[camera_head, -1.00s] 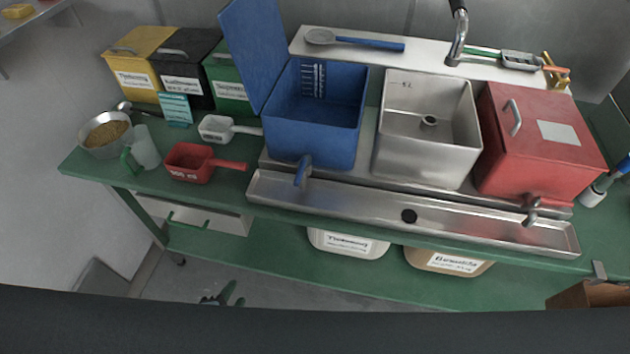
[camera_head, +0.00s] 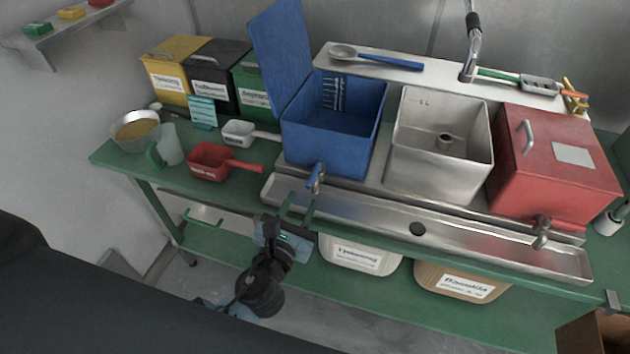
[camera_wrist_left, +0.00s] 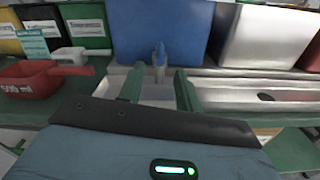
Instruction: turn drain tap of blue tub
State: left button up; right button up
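The blue tub (camera_head: 330,140) stands behind the metal drain trough with its lid raised at its left side. Its drain tap (camera_head: 316,178) has a blue lever and sits low on the front wall; the tap also shows in the left wrist view (camera_wrist_left: 160,62). My left gripper (camera_head: 298,206) is in front of the tub at the trough's front edge. Its two green fingers (camera_wrist_left: 157,88) are apart with nothing between them, and the tap appears beyond them in line with the gap. They do not appear to touch the tap. My right gripper is in neither view.
The metal trough (camera_head: 470,243) runs along the front of the table. A steel tub (camera_head: 437,170) and a red tub (camera_head: 550,185) with its own tap (camera_head: 541,233) stand to the right. A red scoop (camera_head: 210,165) lies left of the blue tub.

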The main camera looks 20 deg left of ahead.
aim_at(307, 190)
pick_arm(q)
jog(key=shift+w+d, duration=0.1)
jog(key=shift+w, duration=3.75)
jog(key=shift+c, duration=0.4)
grip_shut()
